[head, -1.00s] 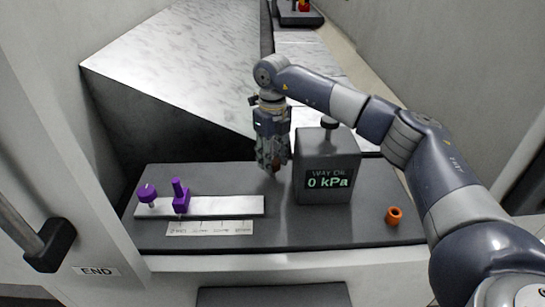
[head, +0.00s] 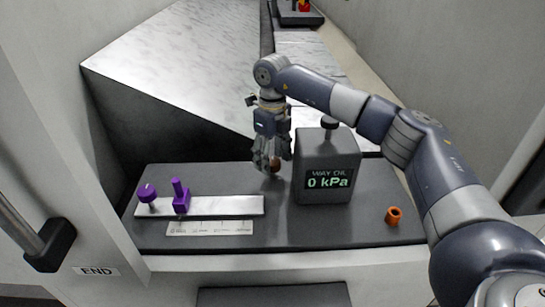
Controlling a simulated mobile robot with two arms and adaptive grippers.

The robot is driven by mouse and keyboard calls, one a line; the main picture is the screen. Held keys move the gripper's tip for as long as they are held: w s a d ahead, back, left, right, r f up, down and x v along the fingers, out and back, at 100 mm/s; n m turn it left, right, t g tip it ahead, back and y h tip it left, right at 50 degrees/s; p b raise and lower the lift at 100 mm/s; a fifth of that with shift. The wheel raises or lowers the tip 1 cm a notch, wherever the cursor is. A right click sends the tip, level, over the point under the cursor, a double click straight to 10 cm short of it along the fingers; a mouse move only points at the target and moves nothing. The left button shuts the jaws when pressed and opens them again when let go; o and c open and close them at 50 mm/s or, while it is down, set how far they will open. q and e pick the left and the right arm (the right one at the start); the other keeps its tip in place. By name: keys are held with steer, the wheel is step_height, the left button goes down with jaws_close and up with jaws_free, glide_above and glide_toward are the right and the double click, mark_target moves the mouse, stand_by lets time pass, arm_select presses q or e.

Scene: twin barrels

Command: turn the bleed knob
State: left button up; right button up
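The grey box (head: 325,160) reads "WAY OIL" and "0 kPa" and has a dark knob (head: 330,123) on top. My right gripper (head: 272,164) points down just left of this box, low over the dark tray. A small brown, rounded thing (head: 275,164) shows between or just behind its fingertips, mostly hidden by them. It may be the bleed knob, but no label shows. I cannot tell if the fingers press on it. My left gripper is not in view.
A purple round knob (head: 147,192) and a purple block (head: 181,198) stand on a pale strip (head: 225,206) at the left. A printed scale (head: 210,228) lies in front. An orange ring (head: 393,215) lies right of the box. A black-ended handle (head: 50,245) is at far left.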

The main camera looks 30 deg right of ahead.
mark_target(272, 161)
steer(key=shift+f, duration=0.1)
step_height(272, 161, up, 12)
stand_by(0.5)
stand_by(0.5)
